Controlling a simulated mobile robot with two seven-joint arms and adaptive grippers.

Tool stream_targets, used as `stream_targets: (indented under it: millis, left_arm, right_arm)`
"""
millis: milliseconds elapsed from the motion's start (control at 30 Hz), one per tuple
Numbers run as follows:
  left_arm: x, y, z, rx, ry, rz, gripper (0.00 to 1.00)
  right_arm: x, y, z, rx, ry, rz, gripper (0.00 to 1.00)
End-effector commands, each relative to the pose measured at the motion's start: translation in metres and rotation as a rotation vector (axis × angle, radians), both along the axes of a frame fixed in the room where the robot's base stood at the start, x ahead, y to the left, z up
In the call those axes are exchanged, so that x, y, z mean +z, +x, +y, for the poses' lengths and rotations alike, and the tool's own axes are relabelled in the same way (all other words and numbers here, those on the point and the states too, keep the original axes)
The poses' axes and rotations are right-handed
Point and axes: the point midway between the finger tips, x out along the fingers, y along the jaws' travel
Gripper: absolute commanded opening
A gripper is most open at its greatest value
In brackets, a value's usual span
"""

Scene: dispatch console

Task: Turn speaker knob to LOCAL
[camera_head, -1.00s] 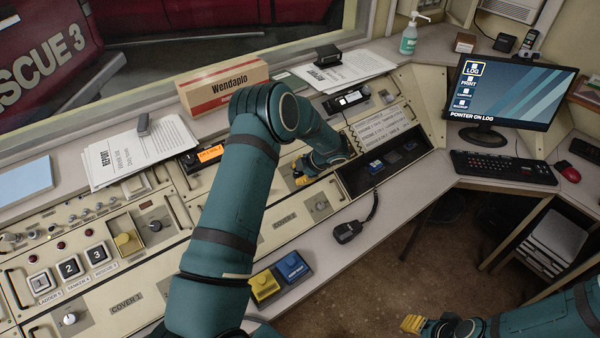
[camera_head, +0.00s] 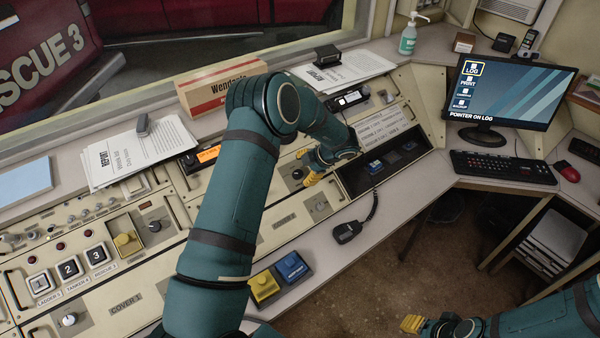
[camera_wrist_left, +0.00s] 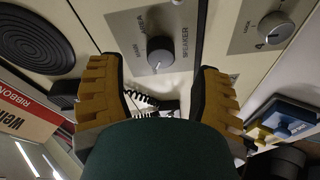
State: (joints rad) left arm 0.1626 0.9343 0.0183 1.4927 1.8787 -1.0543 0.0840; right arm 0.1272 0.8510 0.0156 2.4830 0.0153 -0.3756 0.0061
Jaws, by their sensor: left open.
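The speaker knob (camera_wrist_left: 160,52) is a dark round knob on a grey plate marked SPEAKER in the left wrist view. It lies ahead of and between my left gripper's yellow fingers, with no finger touching it. A light mark shows on its lower side; I cannot read a LOCAL label. In the head view the knob (camera_head: 297,174) is a small dark spot beside the fingers. My left gripper (camera_head: 306,166) is open and empty over the console; it also shows in the left wrist view (camera_wrist_left: 165,98). My right gripper (camera_head: 412,324) is at the lower right, its jaws unclear.
A second knob (camera_wrist_left: 275,27) marked LOCK stands to the right in the left wrist view. A round black speaker grille (camera_wrist_left: 33,42) is at left. A handset microphone (camera_head: 347,231) with a coiled cord and yellow and blue buttons (camera_head: 277,276) lie along the console's front.

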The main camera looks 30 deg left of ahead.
Motion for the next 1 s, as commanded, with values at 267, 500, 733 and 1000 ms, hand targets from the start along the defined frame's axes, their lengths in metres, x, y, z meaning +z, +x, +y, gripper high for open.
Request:
stream_targets:
  millis: [267, 500, 733, 1000]
  left_arm:
    - [0.046, 0.0, -0.032, -0.002, 0.0, -0.002, 0.65]
    - [0.063, 0.0, -0.045, 0.0, 0.001, 0.0, 0.65]
    - [0.064, 0.0, -0.046, 0.0, 0.001, 0.001, 0.65]
    - [0.064, 0.0, -0.046, 0.0, 0.001, 0.001, 0.65]
  right_arm:
    - [0.0, 0.0, 0.0, 0.0, 0.0, 0.0, 0.39]
    - [0.0, 0.0, 0.0, 0.0, 0.0, 0.0, 0.39]
    - [0.0, 0.0, 0.0, 0.0, 0.0, 0.0, 0.39]
    - [0.0, 0.0, 0.0, -0.001, 0.0, 0.0, 0.39]
